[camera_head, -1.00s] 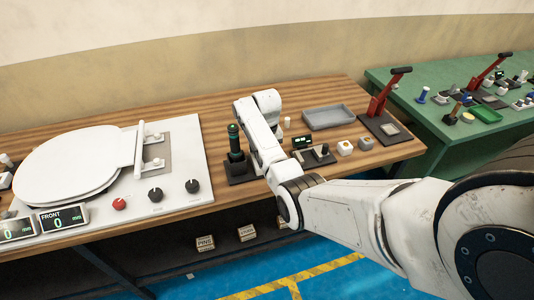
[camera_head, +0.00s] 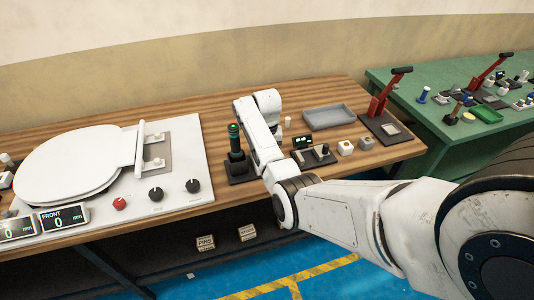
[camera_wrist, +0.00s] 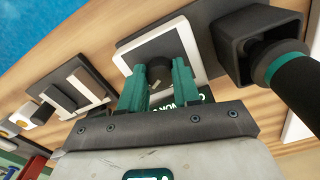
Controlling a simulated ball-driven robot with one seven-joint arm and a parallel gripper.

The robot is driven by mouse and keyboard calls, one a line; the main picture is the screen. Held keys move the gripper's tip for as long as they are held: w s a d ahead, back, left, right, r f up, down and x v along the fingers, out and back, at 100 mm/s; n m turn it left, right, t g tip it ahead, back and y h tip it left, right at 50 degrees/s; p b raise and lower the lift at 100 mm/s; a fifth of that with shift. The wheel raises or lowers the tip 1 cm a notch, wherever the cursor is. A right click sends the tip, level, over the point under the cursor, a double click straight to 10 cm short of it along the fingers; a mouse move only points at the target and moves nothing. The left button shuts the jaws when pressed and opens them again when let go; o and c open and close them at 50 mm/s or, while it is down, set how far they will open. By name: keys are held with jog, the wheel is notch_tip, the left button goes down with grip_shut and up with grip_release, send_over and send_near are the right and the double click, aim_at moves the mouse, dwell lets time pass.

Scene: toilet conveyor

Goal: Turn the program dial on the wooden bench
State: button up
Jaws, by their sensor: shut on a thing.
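The program dial (camera_wrist: 158,70) is a small dark round knob on a dark panel with a white frame (camera_wrist: 193,48) in the wrist view. My gripper (camera_wrist: 158,78) has its two green fingers on either side of the knob and is shut on it. The fingers cover part of the knob's sides. In the head view my white arm hides the dial and the fingers. The wooden bench (camera_head: 75,137) runs across the head view.
A dark upright handle on a square base (camera_head: 236,157) stands close left of my arm; it looms at upper right in the wrist view (camera_wrist: 300,85). A slider box (camera_head: 318,154), grey tray (camera_head: 328,117) and red lever (camera_head: 380,100) stand to the right. A toilet seat (camera_head: 75,163) lies left.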

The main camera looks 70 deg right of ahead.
jog(key=o, duration=1.1)
jog(key=shift+c, duration=0.2)
jog(key=shift+r, duration=0.1)
notch_tip(320, 180, up, 11)
jog(key=b, duration=0.1)
jog(key=a+f+n, duration=0.1)
jog(key=a+f, duration=0.2)
jog(key=a+f+n+b, duration=0.1)
jog(key=a+f, duration=0.2)
jog(key=a, duration=0.1)
jog(key=a+f+n, duration=0.1)
jog(key=a+f, duration=0.2)
jog(key=shift+s+a+f+h+b, duration=0.3)
jog(key=shift+s+a+b, duration=0.05)
jog(key=shift+s, duration=0.05)
jog(key=s+a+f+n+b, duration=0.1)
jog(key=s+a+f+n, duration=0.1)
jog(key=s+a, duration=0.3)
jog(key=s+a+f+n+b, duration=0.1)
jog(key=s+a+f+n, duration=0.2)
jog(key=s+a, duration=0.3)
jog(key=s+a+f+n+t, duration=0.1)
jog(key=s+a+n, duration=0.3)
jog(key=a, duration=1)
jog(key=shift+s+f+b, duration=0.4)
jog(key=shift+s+f, duration=0.5)
jog(key=shift+s, duration=0.1)
